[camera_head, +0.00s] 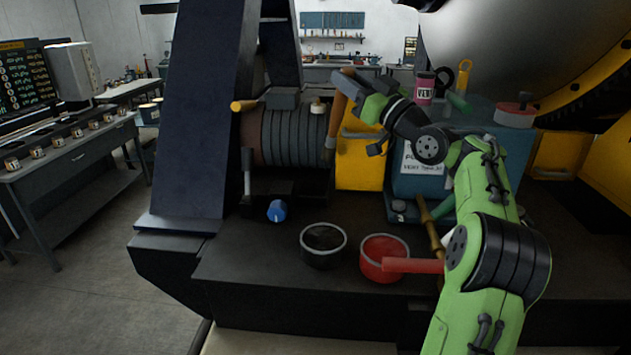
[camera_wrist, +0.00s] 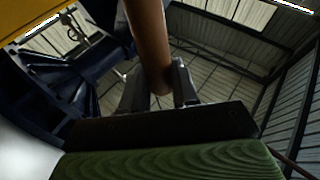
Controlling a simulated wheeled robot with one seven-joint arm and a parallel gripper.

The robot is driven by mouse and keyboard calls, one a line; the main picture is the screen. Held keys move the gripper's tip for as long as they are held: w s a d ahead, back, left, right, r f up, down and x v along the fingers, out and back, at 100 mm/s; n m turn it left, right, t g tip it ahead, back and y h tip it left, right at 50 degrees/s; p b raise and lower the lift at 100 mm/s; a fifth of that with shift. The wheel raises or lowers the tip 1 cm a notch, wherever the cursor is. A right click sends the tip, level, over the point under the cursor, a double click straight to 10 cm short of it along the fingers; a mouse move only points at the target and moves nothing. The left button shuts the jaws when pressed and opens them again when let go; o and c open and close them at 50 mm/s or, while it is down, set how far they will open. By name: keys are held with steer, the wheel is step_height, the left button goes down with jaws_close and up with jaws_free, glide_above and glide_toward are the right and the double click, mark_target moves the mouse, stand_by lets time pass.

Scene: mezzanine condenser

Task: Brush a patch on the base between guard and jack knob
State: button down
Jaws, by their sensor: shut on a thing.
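My gripper (camera_head: 350,88) is raised beside the right end of the grey ribbed drum in the head view. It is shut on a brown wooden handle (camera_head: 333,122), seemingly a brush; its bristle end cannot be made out. The wrist view shows my gripper (camera_wrist: 160,88) with the handle (camera_wrist: 149,40) between its fingers. The dark base (camera_head: 255,265) lies below, clear of the gripper. A blue knob (camera_head: 277,211), likely the jack knob, sits on the base. The tall dark blue upright (camera_head: 205,110), perhaps the guard, stands to its left.
A black-filled bowl (camera_head: 323,245) and a red bowl (camera_head: 384,258) stand on the base, right of the knob. A red bar (camera_head: 412,265) crosses the red bowl's edge. A blue box (camera_head: 425,175) and yellow block (camera_head: 362,160) stand behind. Bare base lies around the blue knob.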

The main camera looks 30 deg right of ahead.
stand_by(0.4)
steer(key=shift+w+d+f+p, duration=0.15)
steer(key=shift+w+d+f, duration=0.2)
steer(key=shift+w+f, duration=0.15)
steer(key=shift+w+d+f+p, duration=0.15)
steer(key=shift+w+d+f, duration=0.25)
steer(key=shift+w, duration=0.2)
steer(key=shift+s+a, duration=0.1)
